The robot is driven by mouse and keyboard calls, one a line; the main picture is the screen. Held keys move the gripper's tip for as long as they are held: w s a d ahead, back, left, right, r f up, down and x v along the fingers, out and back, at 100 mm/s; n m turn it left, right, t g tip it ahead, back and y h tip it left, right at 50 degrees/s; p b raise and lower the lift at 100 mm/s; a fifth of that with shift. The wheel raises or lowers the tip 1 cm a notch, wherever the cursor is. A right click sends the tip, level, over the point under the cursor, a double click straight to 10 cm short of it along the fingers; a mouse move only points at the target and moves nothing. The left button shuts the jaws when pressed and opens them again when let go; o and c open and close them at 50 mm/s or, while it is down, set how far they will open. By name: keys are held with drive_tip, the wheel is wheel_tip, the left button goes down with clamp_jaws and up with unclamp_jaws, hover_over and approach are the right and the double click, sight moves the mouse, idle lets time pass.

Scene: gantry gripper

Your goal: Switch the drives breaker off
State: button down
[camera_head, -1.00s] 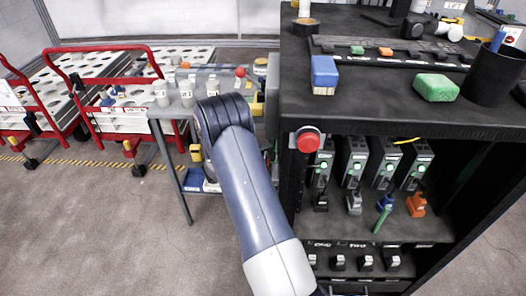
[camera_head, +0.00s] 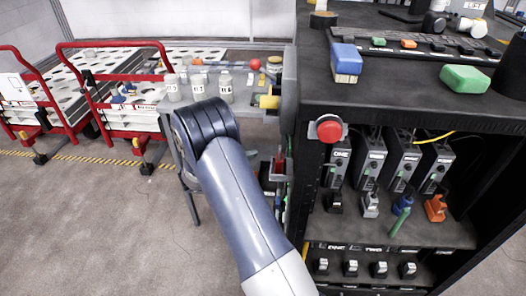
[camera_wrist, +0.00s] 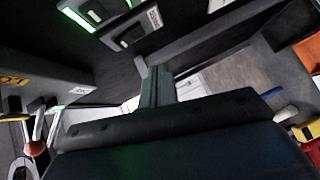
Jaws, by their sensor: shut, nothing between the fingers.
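In the wrist view, my gripper (camera_wrist: 157,84) is shut and empty, its fingers pointing away into the picture. Two dark switch housings with small white labels (camera_wrist: 152,18) and green lights are at the top; I cannot read which is the drives breaker. A lever with a red knob (camera_wrist: 35,148) stands at the lower left, below a yellow label (camera_wrist: 14,80). My gripper is out of sight in the head view.
A red mushroom button (camera_head: 329,129) sits on the rack's front corner. Several drive units (camera_head: 370,165) stand on its shelf with unlit fronts, coloured plugs before them. A bench with bottles (camera_head: 225,90) and red carts (camera_head: 115,75) are left. Floor at lower left is clear.

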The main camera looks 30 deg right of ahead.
drive_tip(key=shift+f+v, duration=0.1)
drive_tip(key=shift+v, duration=0.65)
drive_tip(key=shift+f+v, duration=0.15)
drive_tip(key=shift+v, duration=0.65)
drive_tip(key=shift+d, duration=0.1)
drive_tip(key=r+x, duration=0.2)
drive_tip(key=x, duration=0.8)
drive_tip(key=a+r+p, duration=0.2)
drive_tip(key=a+p, duration=0.2)
drive_tip(key=a, duration=0.2)
drive_tip(key=shift+s+r+m+y, duration=0.3)
drive_tip(key=shift+s+y, duration=0.1)
